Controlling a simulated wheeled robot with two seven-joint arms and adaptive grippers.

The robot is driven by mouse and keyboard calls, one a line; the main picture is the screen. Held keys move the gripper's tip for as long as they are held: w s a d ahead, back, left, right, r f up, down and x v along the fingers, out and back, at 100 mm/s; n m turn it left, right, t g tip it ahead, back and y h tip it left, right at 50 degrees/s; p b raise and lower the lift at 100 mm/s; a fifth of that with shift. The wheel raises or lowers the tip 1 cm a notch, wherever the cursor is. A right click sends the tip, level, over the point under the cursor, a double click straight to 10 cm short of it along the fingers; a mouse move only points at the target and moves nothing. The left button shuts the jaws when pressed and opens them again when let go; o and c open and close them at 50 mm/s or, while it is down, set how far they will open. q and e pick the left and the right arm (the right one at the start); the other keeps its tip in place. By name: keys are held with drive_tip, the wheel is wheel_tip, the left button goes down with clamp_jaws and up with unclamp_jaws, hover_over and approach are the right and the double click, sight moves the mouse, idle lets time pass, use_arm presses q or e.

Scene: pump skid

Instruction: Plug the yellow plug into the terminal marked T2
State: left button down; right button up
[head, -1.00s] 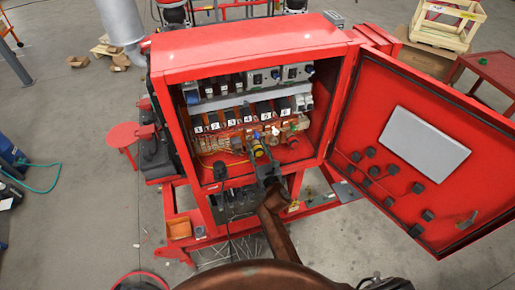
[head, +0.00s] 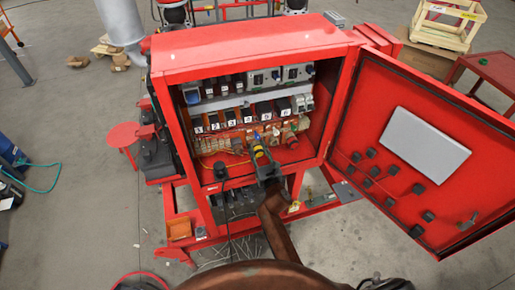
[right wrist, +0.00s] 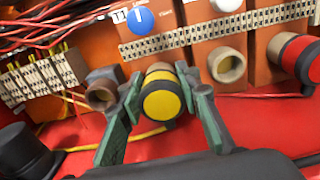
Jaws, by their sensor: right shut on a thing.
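The yellow plug (right wrist: 162,95) is held between the green fingers of my right gripper (right wrist: 160,112) in the right wrist view, its round yellow end facing the camera. In the head view the yellow plug (head: 258,152) and right gripper (head: 265,168) are inside the lower part of the open red cabinet. Behind the plug is a row of sockets: a grey-brown one (right wrist: 101,95) to its left and a beige one (right wrist: 226,65) to its right. The T2 mark is not readable. Whether the plug touches a socket behind it cannot be told. My left gripper is not in view.
A red-ringed socket or plug (right wrist: 298,56) is further right. A black cylinder (right wrist: 28,150) stands at lower left on the red cabinet floor. A blue knob (right wrist: 140,20) and red wires (right wrist: 50,30) are above. The cabinet door (head: 430,150) stands open at right.

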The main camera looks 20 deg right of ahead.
sight(260, 153)
drive_tip(key=shift+s+d+p, duration=0.1)
drive_tip(key=shift+s+p, duration=0.25)
drive_tip(key=shift+s, duration=1.8)
